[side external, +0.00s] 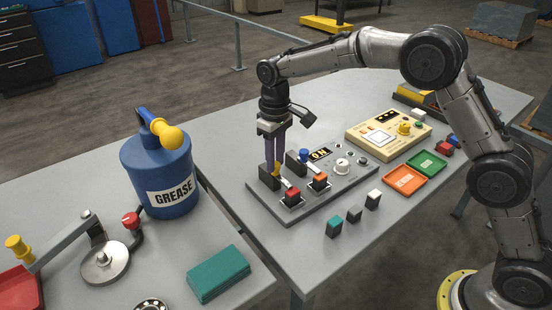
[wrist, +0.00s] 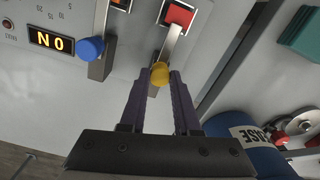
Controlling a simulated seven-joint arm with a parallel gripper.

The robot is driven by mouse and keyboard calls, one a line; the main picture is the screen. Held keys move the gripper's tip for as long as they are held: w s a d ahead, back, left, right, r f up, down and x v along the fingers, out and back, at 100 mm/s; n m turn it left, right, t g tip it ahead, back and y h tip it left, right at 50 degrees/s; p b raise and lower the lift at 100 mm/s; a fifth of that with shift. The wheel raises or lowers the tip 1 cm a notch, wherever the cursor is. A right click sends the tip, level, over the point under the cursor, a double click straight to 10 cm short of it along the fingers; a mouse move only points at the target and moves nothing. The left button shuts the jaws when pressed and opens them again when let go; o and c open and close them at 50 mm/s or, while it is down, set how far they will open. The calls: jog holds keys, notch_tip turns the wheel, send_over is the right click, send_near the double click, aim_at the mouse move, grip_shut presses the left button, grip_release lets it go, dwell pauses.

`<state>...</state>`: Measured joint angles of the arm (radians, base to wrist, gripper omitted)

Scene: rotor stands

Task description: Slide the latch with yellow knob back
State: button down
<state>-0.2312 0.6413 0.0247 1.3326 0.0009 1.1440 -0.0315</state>
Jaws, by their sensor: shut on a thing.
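The latch with the yellow knob (side external: 275,170) is at the left end of the grey control panel (side external: 313,196), beside a dark upright block (side external: 267,181). In the wrist view the yellow knob (wrist: 160,73) sits between my fingertips, at the end of a light metal strip (wrist: 171,46) that runs to a red switch (wrist: 179,15). My gripper (side external: 275,160) points down from above, its purple fingers shut on the yellow knob. The fingers partly cover the knob in the side view. A second latch with a blue knob (side external: 304,155) stands beside it, also seen in the wrist view (wrist: 90,48).
A blue grease can (side external: 157,165) stands left of the panel on another table. A cream instrument box (side external: 388,136), an orange tray (side external: 406,181) and a green tray (side external: 427,163) lie to the right. Several small blocks stand in front of the panel, including a teal-topped one (side external: 334,226).

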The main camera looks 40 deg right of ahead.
jog(key=shift+w+r, duration=0.15)
jog(key=shift+w, duration=1.8)
jog(key=c, duration=0.6)
grip_release()
notch_tip(320, 180, up, 14)
jog(key=shift+f, duration=0.15)
